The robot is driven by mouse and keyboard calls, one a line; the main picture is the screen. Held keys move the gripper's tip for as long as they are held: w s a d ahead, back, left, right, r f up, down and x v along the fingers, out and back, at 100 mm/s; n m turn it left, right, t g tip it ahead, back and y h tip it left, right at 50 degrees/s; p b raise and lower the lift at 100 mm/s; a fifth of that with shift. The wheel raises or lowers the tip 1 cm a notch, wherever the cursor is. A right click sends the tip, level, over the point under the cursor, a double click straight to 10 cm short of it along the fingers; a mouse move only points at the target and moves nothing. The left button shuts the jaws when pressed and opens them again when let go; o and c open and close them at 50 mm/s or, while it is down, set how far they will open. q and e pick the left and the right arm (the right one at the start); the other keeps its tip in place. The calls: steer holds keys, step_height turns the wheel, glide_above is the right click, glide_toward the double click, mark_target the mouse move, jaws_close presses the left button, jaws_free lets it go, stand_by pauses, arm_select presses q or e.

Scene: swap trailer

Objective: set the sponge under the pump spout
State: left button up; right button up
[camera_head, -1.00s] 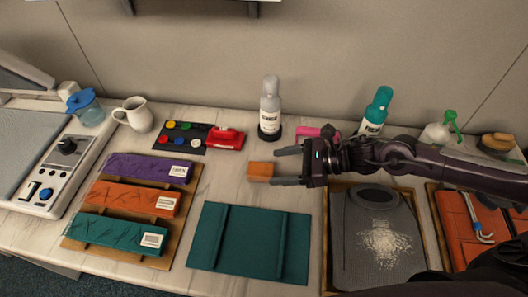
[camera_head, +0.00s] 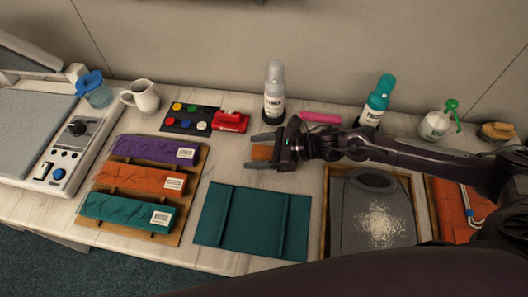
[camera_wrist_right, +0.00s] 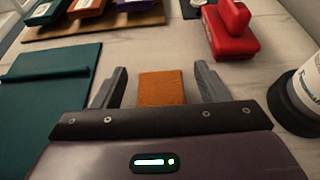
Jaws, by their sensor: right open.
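The sponge is a small orange-brown block (camera_head: 262,153) lying on the marble counter, partly hidden by my right gripper in the head view. My right gripper (camera_head: 257,151) is open, with one finger on each side of the sponge. In the right wrist view the sponge (camera_wrist_right: 162,87) sits between the two fingers (camera_wrist_right: 161,70), with a gap on both sides. A white bottle with a green pump head (camera_head: 438,122) stands at the back right, well away from the sponge. My left gripper is not in view.
A grey-white bottle (camera_head: 274,92) and a teal bottle (camera_head: 377,103) stand at the back, a pink cylinder (camera_head: 320,118) between them. A red object (camera_head: 231,121) lies left of my gripper. A teal board (camera_head: 212,218) lies in front. A dark tray with white grains (camera_head: 350,235) is right of it.

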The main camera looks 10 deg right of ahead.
steer(key=c, duration=1.1)
steer(key=shift+d, duration=0.1)
steer(key=shift+r, duration=0.1)
